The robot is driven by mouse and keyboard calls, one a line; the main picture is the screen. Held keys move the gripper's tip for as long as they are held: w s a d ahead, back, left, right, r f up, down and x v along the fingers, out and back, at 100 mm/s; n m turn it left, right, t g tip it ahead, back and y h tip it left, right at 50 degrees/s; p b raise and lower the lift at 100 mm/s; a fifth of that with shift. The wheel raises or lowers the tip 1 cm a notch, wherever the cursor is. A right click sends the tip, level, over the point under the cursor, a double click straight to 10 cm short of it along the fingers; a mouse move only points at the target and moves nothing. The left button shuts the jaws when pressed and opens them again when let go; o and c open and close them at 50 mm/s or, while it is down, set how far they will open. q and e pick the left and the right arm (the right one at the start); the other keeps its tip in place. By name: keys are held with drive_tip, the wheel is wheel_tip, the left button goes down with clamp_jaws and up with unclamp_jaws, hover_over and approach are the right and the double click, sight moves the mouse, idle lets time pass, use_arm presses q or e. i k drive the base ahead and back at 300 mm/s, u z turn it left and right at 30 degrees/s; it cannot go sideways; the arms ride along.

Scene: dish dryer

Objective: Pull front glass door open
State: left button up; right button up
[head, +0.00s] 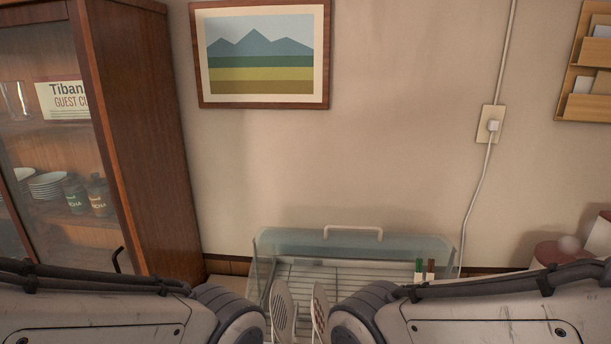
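The dish dryer (262,275) stands low in the middle, against the wall. Its glass door (300,243) shows as a clear, slightly blue-green panel along the top, with a pale bar handle (352,228) at its upper edge. I cannot tell from this angle how far the door is open. My two arms come in from the left and right and cover the dryer's lower part.
A wooden cabinet (150,150) with plates and jars stands at the left. A white cord (478,190) runs down from the wall outlet. A round reddish object (556,253) is at the right.

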sight(65, 10)
drive_tip(key=u, duration=1.05)
drive_tip(key=i, duration=0.1)
drive_tip(key=z, duration=0.1)
